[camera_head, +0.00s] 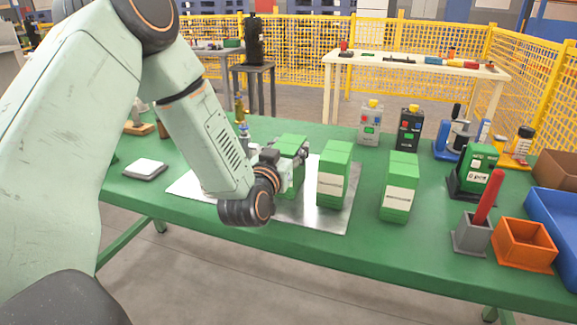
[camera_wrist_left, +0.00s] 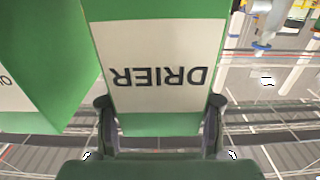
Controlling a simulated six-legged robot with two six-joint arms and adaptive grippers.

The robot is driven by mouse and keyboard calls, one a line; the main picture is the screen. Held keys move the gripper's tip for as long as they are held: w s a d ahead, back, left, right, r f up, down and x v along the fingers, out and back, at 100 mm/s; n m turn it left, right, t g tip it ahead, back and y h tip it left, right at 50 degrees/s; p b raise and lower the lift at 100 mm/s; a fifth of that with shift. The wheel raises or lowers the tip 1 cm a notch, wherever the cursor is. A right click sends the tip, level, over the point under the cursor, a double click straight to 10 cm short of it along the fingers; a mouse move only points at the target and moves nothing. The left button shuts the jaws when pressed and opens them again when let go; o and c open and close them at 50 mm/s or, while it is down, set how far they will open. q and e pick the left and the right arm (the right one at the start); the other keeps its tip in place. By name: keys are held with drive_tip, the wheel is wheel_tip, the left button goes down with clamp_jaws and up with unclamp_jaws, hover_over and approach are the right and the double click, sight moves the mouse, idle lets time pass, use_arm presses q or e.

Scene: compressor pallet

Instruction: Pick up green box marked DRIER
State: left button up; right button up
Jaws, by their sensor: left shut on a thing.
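The green box marked DRIER (camera_wrist_left: 155,65) fills the middle of the left wrist view, its white label upside down there. The two dark fingers of my left gripper (camera_wrist_left: 160,103) are shut on its sides. In the head view the held box (camera_head: 292,145) is at the metal plate (camera_head: 317,217), partly hidden behind my left gripper (camera_head: 284,160). I cannot tell whether its base touches the plate. My right gripper is not in view.
A similar green box (camera_head: 334,175) stands close to the right of the held one; another (camera_head: 400,187) stands farther right on the green table (camera_head: 330,255). A grey holder (camera_head: 471,236) with a red rod and an orange bin (camera_head: 524,246) are at the right. A white pad (camera_head: 145,168) lies left.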

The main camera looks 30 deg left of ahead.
use_arm(q)
drive_tip(key=shift+r, duration=0.1)
drive_tip(key=shift+c, duration=1.3)
wheel_tip(320, 180, up, 10)
drive_tip(key=p, duration=0.3)
drive_tip(key=shift+f+p, duration=0.2)
drive_tip(key=shift+p, duration=0.15)
drive_tip(key=shift+r, duration=0.1)
